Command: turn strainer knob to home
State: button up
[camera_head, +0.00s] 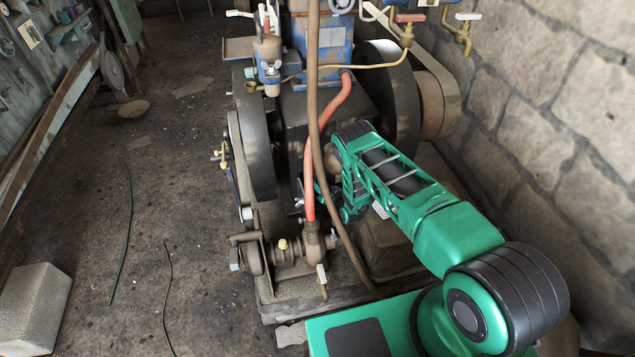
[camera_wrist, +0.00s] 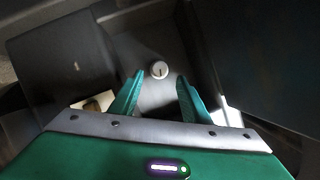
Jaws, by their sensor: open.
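A small round white knob (camera_wrist: 159,70) with a dark line across its face shows in the wrist view, on a dark grey surface. The line runs roughly up and down in that view. My gripper (camera_wrist: 160,76) is open. Its two green fingers stand left and right of the knob in the picture, with nothing held between them. I cannot tell how far the fingertips are from the knob in depth. In the head view my gripper (camera_head: 348,208) is low beside the engine, partly behind my arm and a brown hose. I cannot make out the knob there.
A red hose (camera_head: 337,105) and a brown hose (camera_head: 314,100) run down close to my gripper. Large dark wheels (camera_head: 262,150) flank the engine. A stone wall (camera_head: 545,110) bounds the right side. The floor (camera_head: 160,200) at left is mostly open, with a pale block (camera_head: 35,305).

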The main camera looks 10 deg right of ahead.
aim_at(313, 178)
jog(key=shift+x, duration=3)
